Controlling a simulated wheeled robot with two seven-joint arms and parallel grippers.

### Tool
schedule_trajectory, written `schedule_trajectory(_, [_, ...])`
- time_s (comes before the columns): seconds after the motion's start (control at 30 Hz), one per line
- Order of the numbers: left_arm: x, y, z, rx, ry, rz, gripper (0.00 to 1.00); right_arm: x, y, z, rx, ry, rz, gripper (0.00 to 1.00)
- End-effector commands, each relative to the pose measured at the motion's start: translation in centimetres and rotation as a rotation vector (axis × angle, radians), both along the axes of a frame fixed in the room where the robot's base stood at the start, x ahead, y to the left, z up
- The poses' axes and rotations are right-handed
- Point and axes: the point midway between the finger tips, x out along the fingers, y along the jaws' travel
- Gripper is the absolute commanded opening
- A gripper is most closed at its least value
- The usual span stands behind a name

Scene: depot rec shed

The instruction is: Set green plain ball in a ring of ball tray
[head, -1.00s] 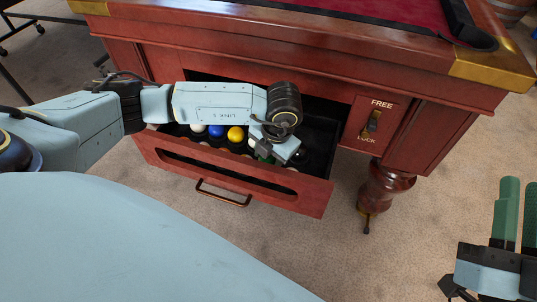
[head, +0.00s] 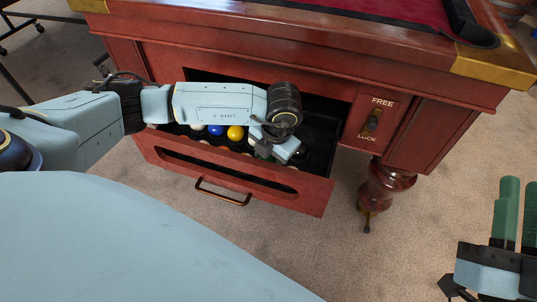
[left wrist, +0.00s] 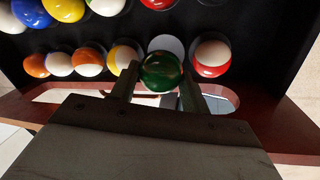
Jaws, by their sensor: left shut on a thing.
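The green plain ball (left wrist: 162,72) is held between the fingertips of my left gripper (left wrist: 160,84), in the left wrist view. In the head view my left gripper (head: 270,150) reaches down into the open drawer and mostly hides the ball. The black ball tray (left wrist: 262,35) fills the drawer; its right side shows in the head view (head: 320,135). Several balls sit in rows in it. A pale round shape (left wrist: 166,44) lies just behind the green ball, partly hidden; I cannot tell whether it is a ball or a ring. My right gripper (head: 521,184) is empty, fingers apart, at lower right.
The red drawer front (head: 240,180) with its brass handle (head: 222,198) stands out from the pool table (head: 290,62). In the left wrist view, a red-and-white ball (left wrist: 211,56) and a yellow-and-white ball (left wrist: 124,58) flank the held ball.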

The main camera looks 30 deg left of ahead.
Motion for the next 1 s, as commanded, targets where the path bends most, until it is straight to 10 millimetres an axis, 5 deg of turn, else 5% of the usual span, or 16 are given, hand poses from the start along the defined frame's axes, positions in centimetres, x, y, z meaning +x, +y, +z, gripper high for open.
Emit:
schedule_trajectory(0.3, [0.0,0.0,-0.2,0.0,0.0,0.0,0.2,0.0,0.0,-0.1,0.0,0.0,0.0,0.2])
schedule_trajectory(0.33, [0.0,0.0,-0.2,0.0,0.0,0.0,0.47,0.0,0.0,-0.1,0.0,0.0,0.0,0.2])
schedule_trajectory(0.53, [0.0,0.0,-0.2,0.0,0.0,0.0,0.72,0.0,0.0,-0.1,0.0,0.0,0.0,0.2])
schedule_trajectory(1.0, [0.0,0.0,-0.2,0.0,0.0,0.0,0.72,-0.4,-0.1,1.2,0.025,-0.082,0.0,0.2])
